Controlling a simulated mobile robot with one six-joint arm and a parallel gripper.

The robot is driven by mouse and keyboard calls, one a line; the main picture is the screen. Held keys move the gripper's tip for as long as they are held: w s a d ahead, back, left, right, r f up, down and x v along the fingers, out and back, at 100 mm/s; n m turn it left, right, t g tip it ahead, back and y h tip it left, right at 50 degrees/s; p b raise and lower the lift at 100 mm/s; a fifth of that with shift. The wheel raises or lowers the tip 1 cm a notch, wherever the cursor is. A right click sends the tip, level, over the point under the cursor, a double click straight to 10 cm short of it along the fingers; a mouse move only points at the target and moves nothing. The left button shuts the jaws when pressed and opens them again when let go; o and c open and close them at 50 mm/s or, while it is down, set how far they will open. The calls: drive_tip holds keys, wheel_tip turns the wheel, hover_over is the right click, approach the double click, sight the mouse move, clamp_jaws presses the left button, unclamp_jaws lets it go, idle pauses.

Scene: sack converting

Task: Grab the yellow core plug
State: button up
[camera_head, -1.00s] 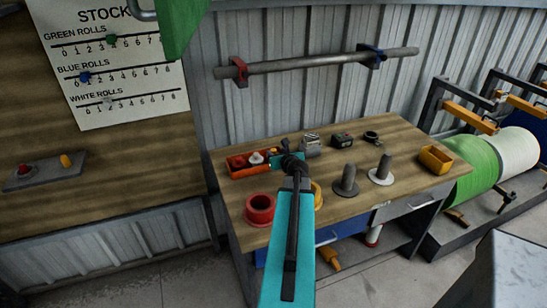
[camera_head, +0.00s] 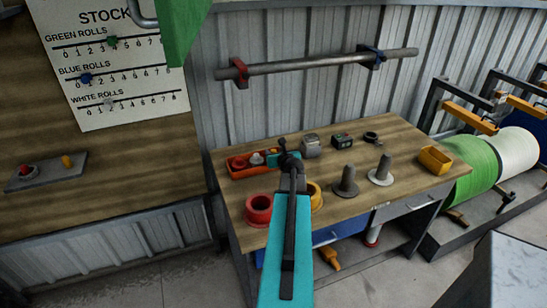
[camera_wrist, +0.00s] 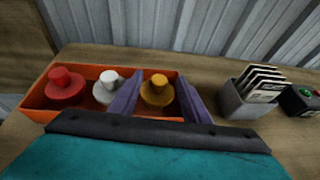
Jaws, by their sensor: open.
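The yellow core plug (camera_wrist: 157,92) sits in the right part of an orange tray (camera_wrist: 83,124), with a round knob on a wider base. My gripper (camera_wrist: 157,97) is open in the wrist view, one purple finger on each side of the plug. I cannot tell whether the fingers touch it. In the head view my gripper (camera_head: 279,158) is over the right end of the orange tray (camera_head: 236,172), and my arm hides the yellow plug there. A red plug (camera_wrist: 64,86) and a white plug (camera_wrist: 108,86) stand to its left in the same tray.
A grey card holder (camera_wrist: 250,97) stands right of the tray, with a dark button box (camera_wrist: 303,101) beyond it. On the bench are a red ring (camera_head: 259,209), two grey spindles (camera_head: 347,182) and a yellow bin (camera_head: 435,159). A corrugated wall stands behind.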

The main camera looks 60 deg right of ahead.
sight(273, 150)
drive_tip(key=shift+x, duration=1.25)
clamp_jaws()
drive_tip(key=shift+r, duration=0.15)
drive_tip(key=shift+r+p, duration=0.35)
drive_tip(key=shift+r, duration=4.45)
